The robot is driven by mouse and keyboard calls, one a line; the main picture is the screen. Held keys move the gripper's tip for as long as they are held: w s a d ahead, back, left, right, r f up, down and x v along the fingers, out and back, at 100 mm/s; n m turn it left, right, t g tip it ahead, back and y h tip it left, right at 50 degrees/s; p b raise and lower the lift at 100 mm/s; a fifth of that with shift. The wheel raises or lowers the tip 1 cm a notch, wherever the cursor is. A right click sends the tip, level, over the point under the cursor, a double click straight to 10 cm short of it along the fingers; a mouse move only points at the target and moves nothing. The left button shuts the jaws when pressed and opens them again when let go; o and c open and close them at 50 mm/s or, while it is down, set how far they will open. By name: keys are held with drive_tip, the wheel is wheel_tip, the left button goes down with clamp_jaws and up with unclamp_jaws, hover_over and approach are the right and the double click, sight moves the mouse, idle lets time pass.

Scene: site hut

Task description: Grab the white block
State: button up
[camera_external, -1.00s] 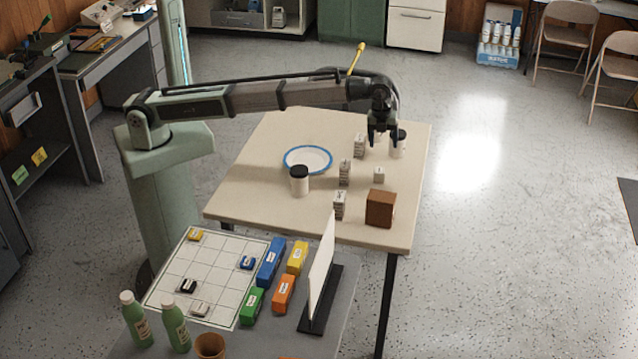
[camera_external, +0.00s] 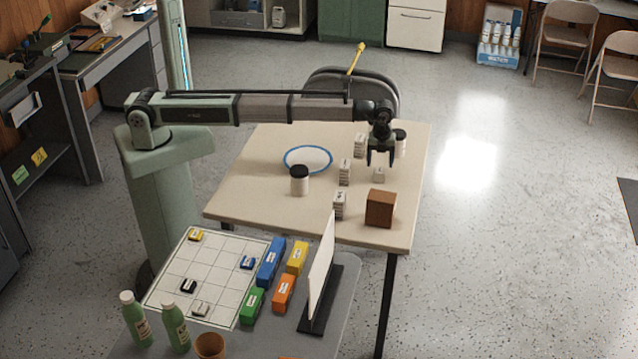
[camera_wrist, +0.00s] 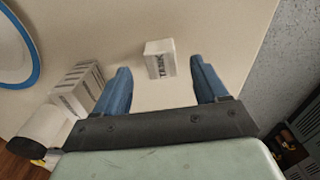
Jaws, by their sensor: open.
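The small white block (camera_external: 379,175) stands on the cream table (camera_external: 260,160). In the wrist view the white block (camera_wrist: 160,58), with dark lettering on one face, lies just ahead of and between the two blue fingertips. My gripper (camera_external: 381,158) is open and empty, pointing down above the block. In the wrist view my gripper (camera_wrist: 162,75) has its fingers on either side of the gap in which the block shows, with no visible contact.
White labelled stacks stand nearby, one left (camera_external: 344,172), one behind (camera_external: 360,145), one in front (camera_external: 339,205). A brown box (camera_external: 381,208) stands in front of the block. Black-lidded jars (camera_external: 299,181) and a blue-rimmed plate (camera_external: 290,167) share the table. The table's right edge is close.

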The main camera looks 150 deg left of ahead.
sight(380, 170)
drive_tip(key=shift+w+d+f, duration=0.1)
drive_tip(key=shift+w+f, duration=0.05)
drive_tip(key=shift+f, duration=1.25)
drive_tip(key=shift+w+f, duration=0.1)
drive_tip(key=shift+f, duration=1.25)
drive_tip(key=c, duration=1.1)
